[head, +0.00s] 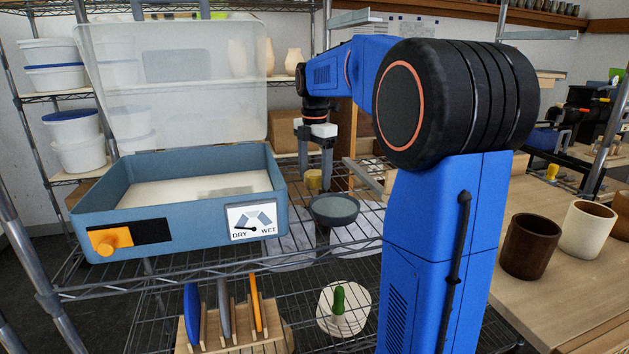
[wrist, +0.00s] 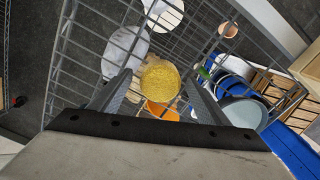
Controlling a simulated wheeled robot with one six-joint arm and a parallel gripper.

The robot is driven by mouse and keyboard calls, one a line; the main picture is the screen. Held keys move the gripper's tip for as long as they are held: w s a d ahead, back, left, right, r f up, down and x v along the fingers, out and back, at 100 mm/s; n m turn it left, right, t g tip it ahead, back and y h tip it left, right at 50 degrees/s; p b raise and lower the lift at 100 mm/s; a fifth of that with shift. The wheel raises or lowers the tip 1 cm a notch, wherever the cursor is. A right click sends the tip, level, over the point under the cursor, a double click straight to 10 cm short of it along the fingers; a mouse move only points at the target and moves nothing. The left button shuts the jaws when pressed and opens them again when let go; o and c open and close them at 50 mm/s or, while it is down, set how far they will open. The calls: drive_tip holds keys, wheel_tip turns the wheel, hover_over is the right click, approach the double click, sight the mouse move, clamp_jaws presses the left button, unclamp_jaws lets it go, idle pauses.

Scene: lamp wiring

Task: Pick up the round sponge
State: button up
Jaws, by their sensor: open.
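The round sponge (head: 314,180) is a small yellow disc or short cylinder at wire-shelf level, just behind a dark grey bowl. In the wrist view the round sponge (wrist: 160,80) shows its grainy yellow top between the two fingers. My gripper (head: 315,186) points down with its fingers spread on either side of the sponge. In the wrist view my gripper (wrist: 158,82) is open, and gaps seem to show between the fingers and the sponge. How far down the fingers reach along the sponge is hard to tell.
The grey bowl (head: 334,209) stands close in front of the fingers. A blue bin (head: 180,235) with a raised translucent lid (head: 180,95) and a DRY/WET dial stands to the left. An orange object (wrist: 162,111) lies next to the sponge in the wrist view. Cups stand on the right table.

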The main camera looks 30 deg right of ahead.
sight(315, 173)
drive_tip(key=shift+f, duration=0.35)
drive_tip(key=shift+c, duration=0.7)
drive_tip(key=c, duration=1.1)
drive_tip(key=shift+r, duration=0.1)
drive_tip(key=shift+r, duration=0.95)
drive_tip(key=shift+s+r, duration=0.1)
drive_tip(key=shift+r, duration=0.75)
drive_tip(key=s+a, duration=0.3)
drive_tip(key=s, duration=0.7)
drive_tip(key=s+a, duration=0.3)
drive_tip(key=s, duration=0.7)
drive_tip(key=s+a, duration=0.2)
drive_tip(key=s, duration=0.8)
drive_tip(key=shift+s+a, duration=0.35)
drive_tip(key=shift+a, duration=0.05)
drive_tip(key=shift+f, duration=0.1)
